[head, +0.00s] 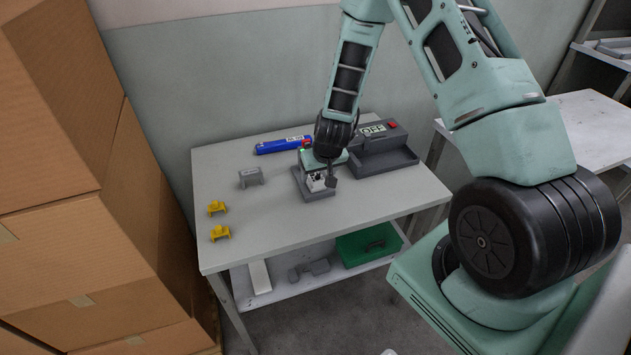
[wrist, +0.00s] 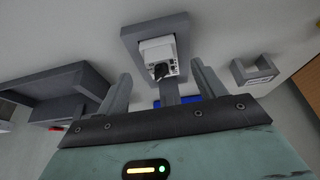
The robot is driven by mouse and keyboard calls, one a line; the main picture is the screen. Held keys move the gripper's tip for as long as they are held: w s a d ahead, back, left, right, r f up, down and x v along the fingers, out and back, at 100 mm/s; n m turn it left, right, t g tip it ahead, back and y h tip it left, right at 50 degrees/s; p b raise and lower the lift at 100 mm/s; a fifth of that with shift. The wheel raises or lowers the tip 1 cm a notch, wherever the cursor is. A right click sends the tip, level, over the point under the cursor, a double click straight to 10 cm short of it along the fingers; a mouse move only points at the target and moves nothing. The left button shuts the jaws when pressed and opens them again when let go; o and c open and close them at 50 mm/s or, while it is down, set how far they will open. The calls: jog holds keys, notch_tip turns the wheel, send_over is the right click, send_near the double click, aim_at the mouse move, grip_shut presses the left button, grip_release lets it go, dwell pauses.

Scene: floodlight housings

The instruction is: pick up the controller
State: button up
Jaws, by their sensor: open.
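The controller, a small white box with a black knob (head: 316,184), sits on a grey holder (head: 321,196) on the table. In the wrist view the controller (wrist: 158,52) stands on the grey holder (wrist: 133,38), ahead of the fingertips and roughly centred between them. My gripper (head: 326,174) is close to the controller and partly hides it in the head view. In the wrist view my gripper (wrist: 162,76) is open, its two grey fingers spread with nothing held. I cannot tell the exact gap between fingers and controller.
A grey bin (head: 390,161) with an OFF label and red button stands right of the holder. A blue device (head: 283,145) lies behind, a grey bracket (head: 250,177) and two yellow pieces (head: 220,232) left. A green box (head: 368,243) is on the lower shelf. Cardboard boxes (head: 90,210) stand left.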

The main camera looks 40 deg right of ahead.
jog(key=shift+p+x, duration=0.45)
jog(key=shift+x, duration=1.5)
jog(key=shift+w, duration=0.1)
jog(key=c, duration=1.2)
jog(key=shift+r, duration=0.15)
notch_tip(320, 180, up, 18)
jog(key=shift+b, duration=0.4)
